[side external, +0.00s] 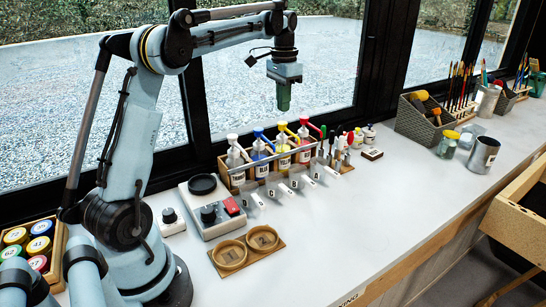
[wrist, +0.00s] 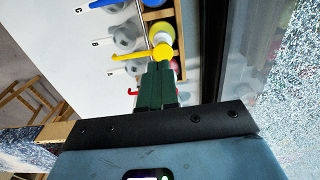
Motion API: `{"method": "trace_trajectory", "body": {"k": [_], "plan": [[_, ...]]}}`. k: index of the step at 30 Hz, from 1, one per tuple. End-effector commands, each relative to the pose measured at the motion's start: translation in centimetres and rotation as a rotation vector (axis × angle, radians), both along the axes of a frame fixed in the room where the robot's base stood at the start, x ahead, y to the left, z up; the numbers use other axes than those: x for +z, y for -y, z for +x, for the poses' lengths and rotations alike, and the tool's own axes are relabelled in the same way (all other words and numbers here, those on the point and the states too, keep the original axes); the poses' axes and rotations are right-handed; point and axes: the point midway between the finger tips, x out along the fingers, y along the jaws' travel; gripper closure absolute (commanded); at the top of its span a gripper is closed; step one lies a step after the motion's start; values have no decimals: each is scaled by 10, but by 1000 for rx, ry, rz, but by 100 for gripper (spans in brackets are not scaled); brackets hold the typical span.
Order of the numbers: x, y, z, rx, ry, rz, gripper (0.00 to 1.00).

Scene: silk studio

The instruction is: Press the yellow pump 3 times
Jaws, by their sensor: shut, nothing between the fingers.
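The yellow pump (side external: 282,125) tops a bottle in a wooden rack, between the blue pump (side external: 258,131) and the red pump (side external: 304,120). My gripper (side external: 284,106) points straight down above the yellow pump, with a small gap between the fingertips and the pump head. Its green fingers are together and empty. In the wrist view, the yellow pump head (wrist: 162,52) and its spout lie just past the fingertips (wrist: 158,66). The fingers hide most of the red pump there; only its spout end (wrist: 132,93) shows.
A white pump (side external: 232,138) stands at the rack's left end. Tools and small bottles (side external: 358,137) stand right of the rack. A scale-like device (side external: 212,206) and a wooden tray with two round dishes (side external: 248,250) lie in front-left. The window is close behind. The counter front is clear.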

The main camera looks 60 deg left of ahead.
Motion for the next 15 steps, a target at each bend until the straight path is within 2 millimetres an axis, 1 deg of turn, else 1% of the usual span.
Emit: {"method": "trace_trajectory", "body": {"k": [3, 15], "plan": [[-2, -5, 1, 0, -10, -5, 100], [-10, -5, 1, 0, -9, -5, 100]]}}
